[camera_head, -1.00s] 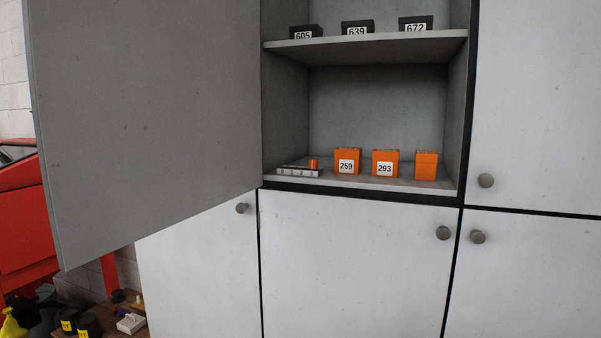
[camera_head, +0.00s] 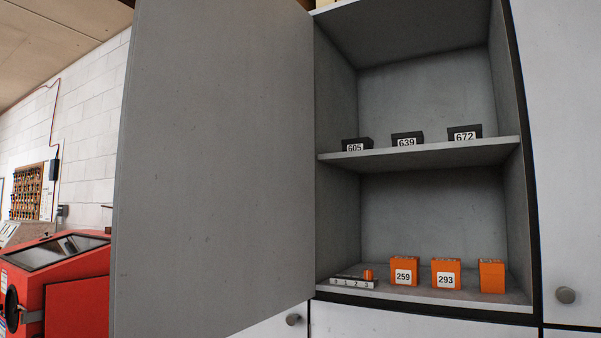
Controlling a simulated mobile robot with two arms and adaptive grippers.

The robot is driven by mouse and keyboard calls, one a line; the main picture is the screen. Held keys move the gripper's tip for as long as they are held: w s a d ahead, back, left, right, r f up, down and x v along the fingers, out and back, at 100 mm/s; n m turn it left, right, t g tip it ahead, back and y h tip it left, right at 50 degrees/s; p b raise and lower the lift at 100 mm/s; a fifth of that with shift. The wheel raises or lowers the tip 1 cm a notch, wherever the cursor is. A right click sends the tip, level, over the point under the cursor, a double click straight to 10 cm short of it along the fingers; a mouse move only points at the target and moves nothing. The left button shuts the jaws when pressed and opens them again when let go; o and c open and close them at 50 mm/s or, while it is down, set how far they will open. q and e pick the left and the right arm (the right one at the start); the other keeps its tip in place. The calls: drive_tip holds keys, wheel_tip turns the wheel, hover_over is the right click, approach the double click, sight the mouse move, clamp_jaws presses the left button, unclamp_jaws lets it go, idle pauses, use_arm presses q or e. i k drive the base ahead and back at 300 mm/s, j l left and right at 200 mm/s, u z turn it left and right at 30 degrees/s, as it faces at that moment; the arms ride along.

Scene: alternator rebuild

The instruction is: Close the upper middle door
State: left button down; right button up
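The upper middle door (camera_head: 215,170) stands wide open, swung out to the left on its hinge at the left edge of the cabinet opening. Its grey inner face is toward me. The upper middle compartment (camera_head: 425,95) is fully exposed, with one shelf (camera_head: 430,153) across it. No handle shows on the visible face of the door. Neither of my grippers is in the view.
Black boxes labelled 605 (camera_head: 357,145), 639 (camera_head: 407,139) and 672 (camera_head: 465,133) stand on the shelf. Orange boxes (camera_head: 446,273) and a small numbered rack (camera_head: 354,282) sit on the compartment floor. A red machine (camera_head: 75,290) stands beyond the door at left.

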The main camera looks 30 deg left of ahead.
sight(213, 235)
drive_tip(key=j+z, duration=0.15)
drive_tip(key=j, duration=0.65)
drive_tip(key=j+z, duration=0.15)
drive_tip(key=j, duration=0.6)
drive_tip(key=k+j+z, duration=0.15)
drive_tip(key=j, duration=0.65)
drive_tip(key=j+z, duration=0.15)
drive_tip(key=j, duration=0.6)
drive_tip(key=j+z, duration=0.15)
drive_tip(key=z, duration=0.35)
drive_tip(key=j+z, duration=0.2)
drive_tip(key=z, duration=0.3)
drive_tip(key=k+j+z, duration=0.1)
drive_tip(key=z, duration=0.35)
drive_tip(key=j+z, duration=0.15)
drive_tip(key=z, duration=0.35)
drive_tip(key=k+l, duration=0.05)
